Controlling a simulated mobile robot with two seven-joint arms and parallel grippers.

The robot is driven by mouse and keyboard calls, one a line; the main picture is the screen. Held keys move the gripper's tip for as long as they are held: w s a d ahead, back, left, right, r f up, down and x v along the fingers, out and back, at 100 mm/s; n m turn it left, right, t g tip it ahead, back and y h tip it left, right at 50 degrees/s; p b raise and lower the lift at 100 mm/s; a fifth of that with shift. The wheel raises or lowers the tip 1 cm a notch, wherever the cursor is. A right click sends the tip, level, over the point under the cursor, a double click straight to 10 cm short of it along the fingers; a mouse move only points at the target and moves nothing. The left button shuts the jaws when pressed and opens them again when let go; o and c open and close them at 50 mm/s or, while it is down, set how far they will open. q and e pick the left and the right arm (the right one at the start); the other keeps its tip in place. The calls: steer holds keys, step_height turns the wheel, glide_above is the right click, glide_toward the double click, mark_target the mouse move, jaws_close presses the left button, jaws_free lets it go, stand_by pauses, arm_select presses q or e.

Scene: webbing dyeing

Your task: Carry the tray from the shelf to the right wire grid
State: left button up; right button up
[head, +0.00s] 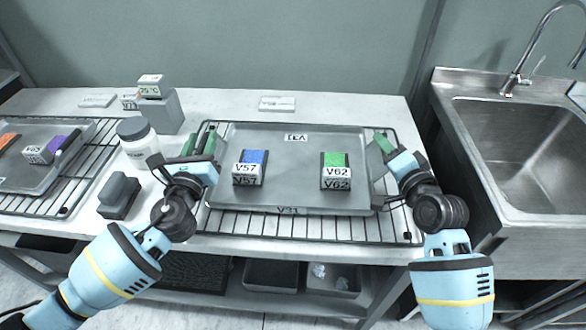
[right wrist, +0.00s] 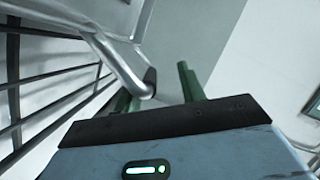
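The grey metal tray (head: 295,185) lies on the right wire grid (head: 290,228) on the table. It carries a blue-topped block marked V57 (head: 250,168) and a green-topped block marked V62 (head: 336,171). My left gripper (head: 199,145) is at the tray's left edge, its green fingers apart. My right gripper (head: 401,150) is at the tray's right edge. In the right wrist view its green fingers (right wrist: 158,92) stand apart, with a bent metal bar (right wrist: 122,66) with a black end close to the left finger.
The left wire grid (head: 68,200) holds another tray (head: 30,180) with blocks. A white jar (head: 138,146), a dark grey block (head: 119,194) and a grey box with a display (head: 160,110) stand between the grids. A sink (head: 525,150) is at the right. Dark bins (head: 270,276) sit on the lower shelf.

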arm_select(q)
steer(key=shift+o, duration=0.4)
arm_select(e)
steer(key=shift+r, duration=0.15)
arm_select(q)
steer(key=o, duration=0.7)
arm_select(e)
steer(key=shift+d, duration=0.1)
arm_select(q)
steer(key=shift+s+a, duration=0.1)
steer(key=shift+s, duration=0.05)
steer(key=s, duration=0.4)
steer(key=s+f, duration=0.1)
steer(key=s, duration=0.6)
steer(key=shift+s+f, duration=0.2)
steer(key=shift+s, duration=0.15)
arm_select(e)
steer(key=o, duration=0.8)
steer(key=shift+o, duration=0.2)
